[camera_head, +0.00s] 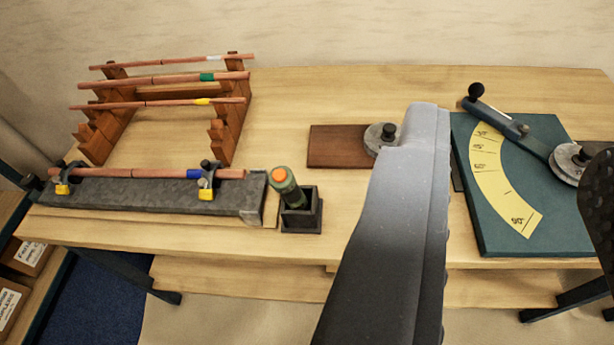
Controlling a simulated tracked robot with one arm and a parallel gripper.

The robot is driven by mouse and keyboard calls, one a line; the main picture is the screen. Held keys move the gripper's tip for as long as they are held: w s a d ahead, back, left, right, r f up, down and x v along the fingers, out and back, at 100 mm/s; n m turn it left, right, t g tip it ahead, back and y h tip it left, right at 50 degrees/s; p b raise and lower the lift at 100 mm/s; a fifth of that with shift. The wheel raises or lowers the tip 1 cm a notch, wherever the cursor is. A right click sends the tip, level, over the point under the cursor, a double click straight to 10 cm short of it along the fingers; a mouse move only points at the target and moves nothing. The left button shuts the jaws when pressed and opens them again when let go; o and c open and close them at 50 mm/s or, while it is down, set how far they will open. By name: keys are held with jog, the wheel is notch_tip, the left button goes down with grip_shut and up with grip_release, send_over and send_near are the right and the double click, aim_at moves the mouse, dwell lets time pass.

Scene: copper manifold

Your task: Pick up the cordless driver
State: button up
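A green, roughly cylindrical tool with an orange end (286,187), which looks like the cordless driver, stands tilted in a small black square holder (303,220) near the table's front edge. Its lower part is hidden in the holder. My gripper (515,150) shows as a long grey finger rising from the bottom and a dark, textured finger cut off at the right edge. The fingers are wide apart with nothing held between them. The driver is left of both fingers, apart from them.
A grey clamp rail (130,194) with a copper pipe lies left of the holder. A wooden rack (226,128) with copper pipes stands behind. A brown board (340,147) and a teal angle plate (490,225) are to the right. Table between rack and board is clear.

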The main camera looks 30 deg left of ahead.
jog(key=shift+w+a, duration=0.15)
jog(key=shift+w, duration=0.05)
jog(key=o, duration=0.4)
jog(key=shift+c, duration=0.2)
jog(key=shift+o, duration=0.7)
jog(key=w+a+f+m+g+y+p, duration=0.2)
jog(key=w+f+m+y, duration=0.1)
jog(key=w+f, duration=0.4)
notch_tip(320, 180, down, 3)
jog(key=shift+a+r+m+g, duration=0.15)
jog(key=shift+a+m+g, duration=0.1)
jog(key=shift+m+g, duration=0.05)
jog(key=m+g+y+p, duration=0.4)
jog(key=m+y+p, duration=0.3)
jog(key=m, duration=1.3)
send_near(296, 199)
jog(key=x, duration=0.3)
jog(key=b+x, duration=0.1)
jog(key=x, duration=0.2)
jog(key=shift+w+a+r, duration=0.1)
jog(key=shift+w+a, duration=0.15)
jog(key=shift+w, duration=0.05)
jog(key=x, duration=0.4)
jog(key=shift+a+f, duration=0.1)
jog(key=shift+f, duration=0.15)
jog(key=shift+w+a+f, duration=0.1)
jog(key=shift+w+a, duration=0.2)
jog(key=shift+w, duration=0.05)
